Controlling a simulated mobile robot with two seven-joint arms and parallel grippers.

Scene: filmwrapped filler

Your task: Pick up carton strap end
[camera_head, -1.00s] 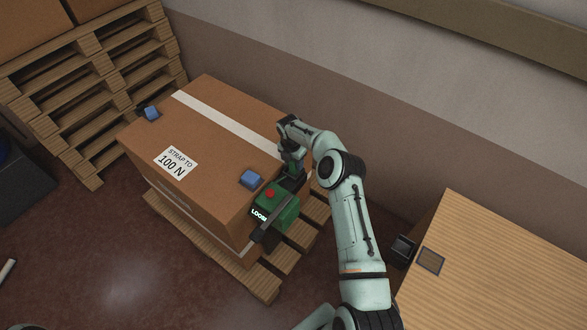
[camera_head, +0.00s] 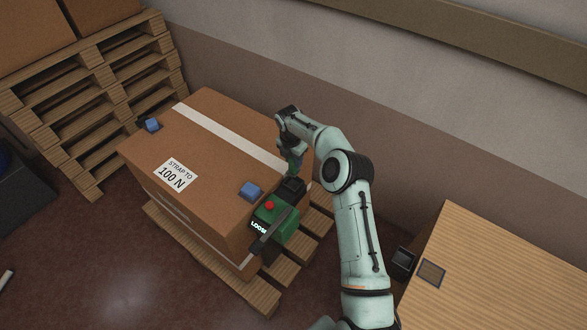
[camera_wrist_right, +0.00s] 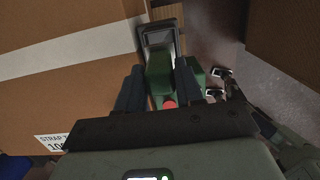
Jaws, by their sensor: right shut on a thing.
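The brown carton (camera_head: 215,172) carries a white label reading "STRAP TO 100 N". A green tensioner (camera_head: 274,220) with a red button, a dark lever and a display that seems to read "LOOSE" is at its right end. My right gripper (camera_head: 292,160) is over that end, just above the tensioner's black open-topped part (camera_head: 291,188). It is shut on a small green piece (camera_wrist_right: 158,72), which looks like the strap end. In the right wrist view, the fingers (camera_wrist_right: 158,88) stand on either side of it. The strap itself is hard to make out. My left gripper is not in view.
Blue corner pieces (camera_head: 251,190) sit on the carton. A wooden pallet (camera_head: 262,292) is beneath it. Stacked pallets (camera_head: 95,85) stand at the left. A wooden table (camera_head: 505,275) with a small square patch is at the right, and a wall runs behind.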

